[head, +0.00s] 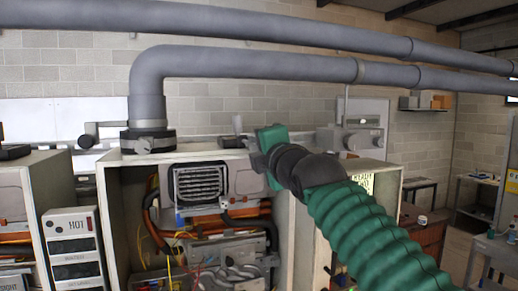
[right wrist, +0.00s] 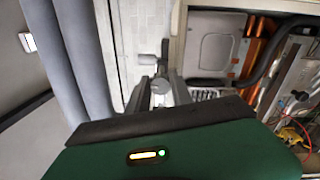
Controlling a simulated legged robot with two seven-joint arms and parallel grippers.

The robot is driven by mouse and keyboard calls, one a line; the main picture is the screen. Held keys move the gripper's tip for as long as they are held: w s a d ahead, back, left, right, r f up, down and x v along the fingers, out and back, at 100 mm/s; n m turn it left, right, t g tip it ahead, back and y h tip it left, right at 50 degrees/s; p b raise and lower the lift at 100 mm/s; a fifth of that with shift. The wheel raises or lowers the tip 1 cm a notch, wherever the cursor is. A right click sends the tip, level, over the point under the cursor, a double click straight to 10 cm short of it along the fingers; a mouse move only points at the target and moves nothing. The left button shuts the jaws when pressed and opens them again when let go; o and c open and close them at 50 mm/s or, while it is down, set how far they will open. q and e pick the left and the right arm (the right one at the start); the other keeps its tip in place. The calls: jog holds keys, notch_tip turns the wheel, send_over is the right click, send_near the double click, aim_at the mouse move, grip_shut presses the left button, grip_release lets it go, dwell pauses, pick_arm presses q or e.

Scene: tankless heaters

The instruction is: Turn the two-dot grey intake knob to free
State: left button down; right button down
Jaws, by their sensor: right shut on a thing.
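My right gripper (head: 256,158), on a green arm from the lower right, is at the top of the open heater cabinet (head: 112,215). In the right wrist view the two dark fingers (right wrist: 161,92) are shut on a small grey knob (right wrist: 160,86) between them. Dots or a free mark on it are too small to tell. In the head view the fingers and wrist hide the held knob. My left gripper is not in view.
Large grey pipes (head: 260,62) run above the cabinet. A grille (head: 198,183), hoses and wires (head: 183,255) fill it. A panel marked HOT (head: 75,225) stands at left. More grey fittings (head: 345,138) sit right of the gripper. A shelf with boxes (head: 425,103) is on the right wall.

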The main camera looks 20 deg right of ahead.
jog(key=shift+w+a+f, duration=0.1)
jog(key=shift+w+f, duration=0.05)
jog(key=shift+f, duration=0.35)
jog(key=c, duration=1.5)
grip_release()
jog(key=o, duration=0.3)
jog(key=shift+s+r, duration=0.15)
jog(key=shift+s, duration=0.05)
jog(key=shift+o, duration=0.3)
jog(key=shift+a+r, duration=0.1)
jog(key=shift+s, duration=0.15)
jog(key=s+b, duration=1.1)
jog(key=s, duration=0.5)
jog(key=shift+s+d+f+b, duration=0.2)
jog(key=shift+s+f+b, duration=0.05)
jog(key=shift+f+b, duration=0.1)
